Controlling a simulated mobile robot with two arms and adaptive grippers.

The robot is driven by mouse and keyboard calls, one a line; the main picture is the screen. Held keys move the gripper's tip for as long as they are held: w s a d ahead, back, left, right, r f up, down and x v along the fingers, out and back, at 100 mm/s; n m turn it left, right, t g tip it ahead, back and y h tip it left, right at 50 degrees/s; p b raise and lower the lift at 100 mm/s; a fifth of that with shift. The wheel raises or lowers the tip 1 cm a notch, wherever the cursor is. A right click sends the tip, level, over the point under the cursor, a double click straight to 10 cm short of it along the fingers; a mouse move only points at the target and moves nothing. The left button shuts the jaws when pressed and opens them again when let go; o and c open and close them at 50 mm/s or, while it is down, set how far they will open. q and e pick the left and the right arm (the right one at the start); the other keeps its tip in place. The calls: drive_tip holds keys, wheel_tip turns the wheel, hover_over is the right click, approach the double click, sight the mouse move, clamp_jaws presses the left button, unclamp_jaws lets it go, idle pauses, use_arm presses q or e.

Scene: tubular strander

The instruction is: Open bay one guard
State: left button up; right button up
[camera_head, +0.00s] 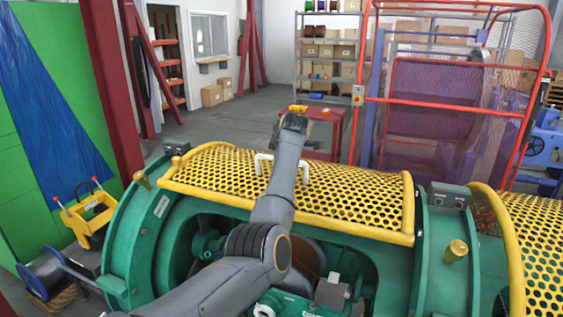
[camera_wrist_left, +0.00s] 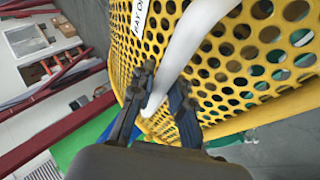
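The bay one guard (camera_head: 350,197) is a curved yellow perforated cover over the top of the green machine. Below its front edge the interior shows, with dark round parts. A white handle (camera_head: 303,170) stands on the guard, partly hidden by my left arm. In the left wrist view the guard (camera_wrist_left: 225,55) fills the right side, with part of a white label. My left gripper (camera_wrist_left: 162,88) has a finger on each side of the white handle (camera_wrist_left: 186,50) and looks shut on it. In the head view my left gripper is hidden behind my arm. My right gripper is not in view.
A second yellow guard (camera_head: 540,240) covers the bay at right. Green frame rings (camera_head: 435,265) flank the opening. A red mesh cage (camera_head: 440,100) and a red table (camera_head: 325,130) stand behind.

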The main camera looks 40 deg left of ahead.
use_arm(q)
drive_tip(key=o, duration=0.4)
drive_tip(key=shift+r, duration=0.15)
drive_tip(key=shift+c, duration=0.2)
drive_tip(key=shift+s+r, duration=0.1)
drive_tip(key=shift+s, duration=0.1)
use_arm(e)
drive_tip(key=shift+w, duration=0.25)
use_arm(q)
drive_tip(key=shift+d, duration=0.15)
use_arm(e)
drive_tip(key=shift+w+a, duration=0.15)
use_arm(q)
drive_tip(key=v, duration=1.1)
drive_tip(key=shift+d+r, duration=0.15)
drive_tip(key=shift+r, duration=0.15)
drive_tip(key=shift+s, duration=0.2)
